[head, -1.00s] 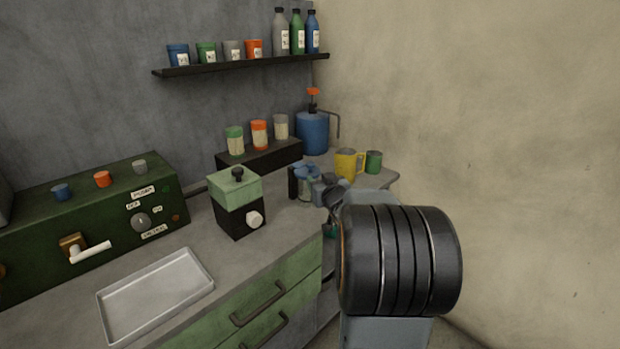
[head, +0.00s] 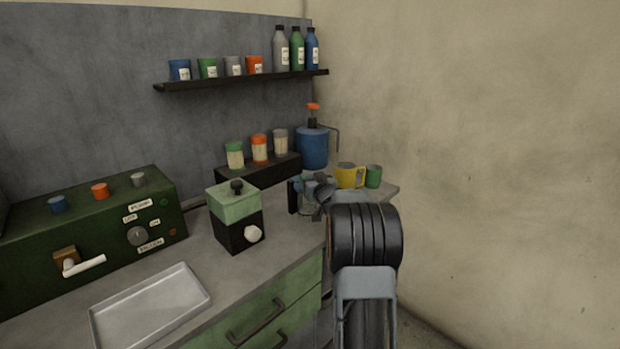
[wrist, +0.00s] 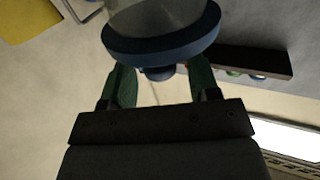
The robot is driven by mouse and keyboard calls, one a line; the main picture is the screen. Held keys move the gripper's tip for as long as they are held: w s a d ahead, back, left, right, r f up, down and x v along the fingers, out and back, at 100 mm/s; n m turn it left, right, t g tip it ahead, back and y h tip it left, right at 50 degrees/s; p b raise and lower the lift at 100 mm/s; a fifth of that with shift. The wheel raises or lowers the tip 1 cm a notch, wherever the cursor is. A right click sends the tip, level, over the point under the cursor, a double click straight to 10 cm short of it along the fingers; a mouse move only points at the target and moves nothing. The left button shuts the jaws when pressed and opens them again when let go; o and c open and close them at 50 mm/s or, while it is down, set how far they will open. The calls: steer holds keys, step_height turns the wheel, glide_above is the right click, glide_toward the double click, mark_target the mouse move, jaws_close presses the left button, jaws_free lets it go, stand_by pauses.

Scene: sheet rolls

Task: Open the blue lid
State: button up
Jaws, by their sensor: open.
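The blue lid (head: 298,185) sits on a clear jar (head: 308,206) near the right end of the counter, mostly hidden by my gripper (head: 320,188). In the wrist view, which appears upside down, the lid (wrist: 165,45) is a wide blue disc on the greyish jar (wrist: 165,13). A small round knob (wrist: 158,74) sticks out of the lid. My gripper (wrist: 161,80) is open, its two green fingers on either side of the knob with gaps visible. The fingertips are close to the lid; I cannot tell whether they touch it.
A green-and-black box (head: 237,215) with a white knob stands left of the jar. A yellow mug (head: 347,176) and green mug (head: 374,176) are behind to the right. A blue pump container (head: 312,148) stands at the back. A tray (head: 150,305) lies front left.

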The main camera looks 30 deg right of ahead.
steer(key=shift+x, duration=0.75)
steer(key=shift+c, duration=0.4)
jaws_close()
